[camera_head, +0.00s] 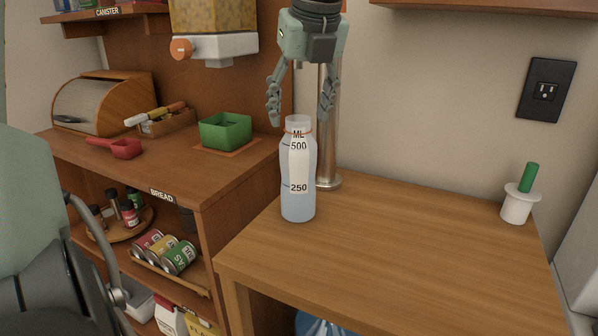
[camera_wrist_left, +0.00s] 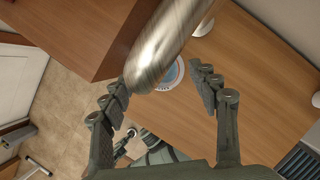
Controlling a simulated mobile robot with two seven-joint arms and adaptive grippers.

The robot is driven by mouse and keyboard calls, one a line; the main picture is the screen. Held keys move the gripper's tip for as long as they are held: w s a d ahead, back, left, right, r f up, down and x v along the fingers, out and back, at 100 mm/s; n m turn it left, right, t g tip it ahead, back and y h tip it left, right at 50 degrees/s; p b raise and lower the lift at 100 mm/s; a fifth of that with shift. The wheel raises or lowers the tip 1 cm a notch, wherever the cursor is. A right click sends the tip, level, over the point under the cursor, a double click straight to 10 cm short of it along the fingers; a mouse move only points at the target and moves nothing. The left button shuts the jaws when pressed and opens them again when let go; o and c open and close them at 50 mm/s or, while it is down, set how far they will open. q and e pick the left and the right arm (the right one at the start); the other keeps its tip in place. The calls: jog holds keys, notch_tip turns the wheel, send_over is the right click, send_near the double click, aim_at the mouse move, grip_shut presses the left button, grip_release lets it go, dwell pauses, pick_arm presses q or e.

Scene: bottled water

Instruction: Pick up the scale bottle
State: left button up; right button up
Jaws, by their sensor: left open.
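The scale bottle (camera_head: 298,205) stands upright near the left edge of the wooden table. It is translucent with bluish liquid, and has a white label marked ML, 500 and 250. My left gripper (camera_head: 300,112) points down with its fingers spread and empty. In the head view its fingertips show just above and to either side of the bottle's top; the depth between them is unclear. In the left wrist view the open fingers (camera_wrist_left: 165,90) frame a round blue-white shape (camera_wrist_left: 172,76), partly hidden by a metal cylinder; I cannot tell if it is the bottle. My right gripper is out of view.
A steel post (camera_head: 327,150) stands close behind the bottle. A white holder with a green handle (camera_head: 516,205) is at the table's right. The counter (camera_head: 75,148) at left bears a green container (camera_head: 225,131) and a red scoop (camera_head: 126,149). The table's middle is clear.

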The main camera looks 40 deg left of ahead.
pick_arm(q)
jog(key=shift+x, duration=1.05)
jog(key=shift+c, duration=0.3)
grip_shut()
jog(key=shift+r, duration=0.1)
